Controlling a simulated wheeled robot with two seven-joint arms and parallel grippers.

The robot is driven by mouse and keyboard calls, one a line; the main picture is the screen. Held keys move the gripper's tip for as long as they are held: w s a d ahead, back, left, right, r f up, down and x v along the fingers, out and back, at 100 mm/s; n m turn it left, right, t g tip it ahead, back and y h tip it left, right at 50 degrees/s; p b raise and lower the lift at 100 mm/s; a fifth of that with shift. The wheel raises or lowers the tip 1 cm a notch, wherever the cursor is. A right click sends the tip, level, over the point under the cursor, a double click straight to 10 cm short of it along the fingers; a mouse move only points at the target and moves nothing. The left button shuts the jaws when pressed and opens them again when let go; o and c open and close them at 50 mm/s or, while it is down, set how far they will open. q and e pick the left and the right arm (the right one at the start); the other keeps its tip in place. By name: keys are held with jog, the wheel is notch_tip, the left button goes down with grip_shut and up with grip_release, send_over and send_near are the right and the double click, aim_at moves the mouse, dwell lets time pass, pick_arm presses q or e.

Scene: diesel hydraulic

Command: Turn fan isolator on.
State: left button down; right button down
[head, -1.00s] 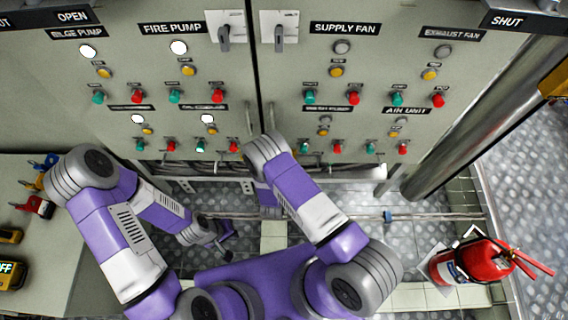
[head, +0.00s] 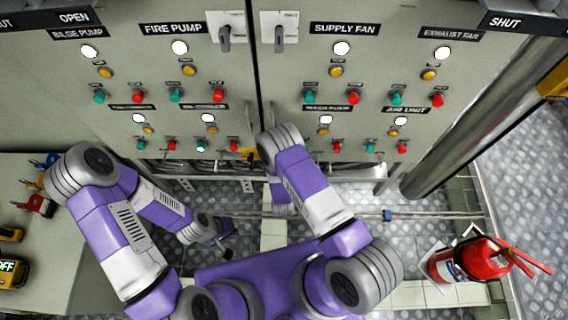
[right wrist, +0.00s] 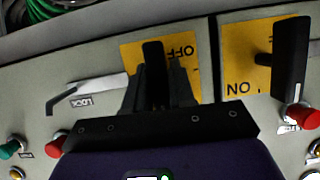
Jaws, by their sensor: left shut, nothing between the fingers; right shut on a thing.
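A black isolator handle (right wrist: 153,62) stands upright in the picture on a yellow plate (right wrist: 188,45), seen upside down with the letters OFF showing. My right gripper (right wrist: 158,88) is shut on this handle. In the head view the right hand and the handle are hidden behind my right arm. The supply fan lamp (head: 342,48) and exhaust fan lamp (head: 442,52) on the right panel are lit white. My left gripper (head: 225,250) is shut and empty, low over the floor in front of the cabinet.
A second black handle (right wrist: 290,60) on a yellow plate marked ON is just across the door seam. A white lever (right wrist: 88,90) marked LOCK lies beside my right gripper. A red fire extinguisher (head: 472,262) stands on the floor at right. A bench (head: 60,235) is at left.

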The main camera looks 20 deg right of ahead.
jog(key=c, duration=1)
grip_release()
jog(key=shift+c, duration=0.2)
jog(key=p+v, duration=0.2)
jog(key=v, duration=0.5)
jog(key=shift+s+r, duration=0.15)
jog(key=shift+s, duration=0.1)
jog(key=shift+s+a, duration=0.1)
jog(key=s+a+p, duration=0.1)
jog(key=s+a, duration=0.1)
jog(key=s, duration=0.5)
jog(key=shift+s, duration=0.35)
